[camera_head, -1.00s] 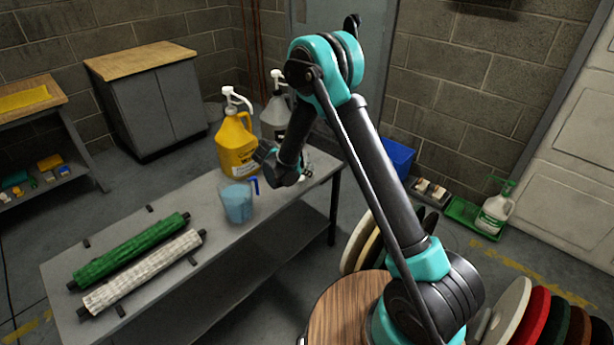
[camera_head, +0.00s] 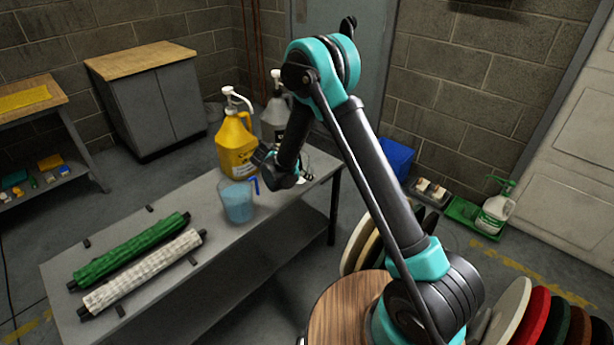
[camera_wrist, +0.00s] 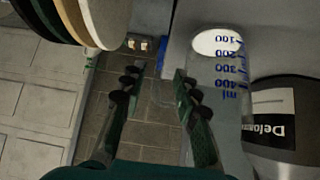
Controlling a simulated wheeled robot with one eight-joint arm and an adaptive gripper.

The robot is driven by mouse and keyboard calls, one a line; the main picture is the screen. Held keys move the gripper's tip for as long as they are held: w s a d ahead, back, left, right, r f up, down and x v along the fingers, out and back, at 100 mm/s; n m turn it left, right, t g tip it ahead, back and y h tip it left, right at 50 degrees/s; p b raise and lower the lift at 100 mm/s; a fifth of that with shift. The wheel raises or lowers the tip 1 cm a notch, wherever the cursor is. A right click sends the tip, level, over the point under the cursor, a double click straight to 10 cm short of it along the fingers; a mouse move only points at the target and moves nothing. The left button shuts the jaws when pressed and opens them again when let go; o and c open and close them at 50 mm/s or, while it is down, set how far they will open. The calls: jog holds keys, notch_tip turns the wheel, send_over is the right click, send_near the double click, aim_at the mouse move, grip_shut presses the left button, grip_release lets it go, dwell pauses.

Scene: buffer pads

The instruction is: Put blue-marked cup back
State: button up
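A clear cup with blue volume marks (camera_wrist: 215,75) shows in the wrist view, right of the middle. Its white round end faces the top of the picture. In the head view, a pale bit beside my gripper may be this cup, mostly hidden by the arm. My gripper (camera_wrist: 157,90) is open, with its two fingers spread. The right finger overlaps the left edge of the cup; I cannot tell if it touches. In the head view, my gripper (camera_head: 284,172) is at the far right end of the grey table (camera_head: 215,245), largely hidden by the wrist.
A blue-tinted jug (camera_head: 238,203) stands left of my gripper. A yellow pump jug (camera_head: 236,148) and grey pump jug (camera_head: 275,120) stand behind; a dark labelled container (camera_wrist: 285,125) is beside the cup. Green (camera_head: 130,250) and white (camera_head: 145,272) rollers lie at the table's near left.

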jog(key=v, duration=1.1)
jog(key=s+d+r+n+g+y, duration=0.1)
jog(key=s+d+r, duration=0.15)
jog(key=d, duration=0.55)
jog(key=s+d+r+n+g+y, duration=0.1)
jog(key=s+d+r+n, duration=0.15)
jog(key=d, duration=0.45)
jog(key=s+d+r+n+g+y, duration=0.1)
jog(key=s+d, duration=0.2)
jog(key=d, duration=0.5)
jog(key=s+d+n+y, duration=0.1)
jog(key=s+d+n, duration=0.1)
jog(key=s+d, duration=0.3)
jog(key=s+d+f+n+y, duration=0.1)
jog(key=s+d, duration=0.4)
jog(key=s, duration=0.7)
jog(key=shift+s+f+n+y, duration=0.3)
jog(key=shift+n+y, duration=0.25)
jog(key=shift+y, duration=0.05)
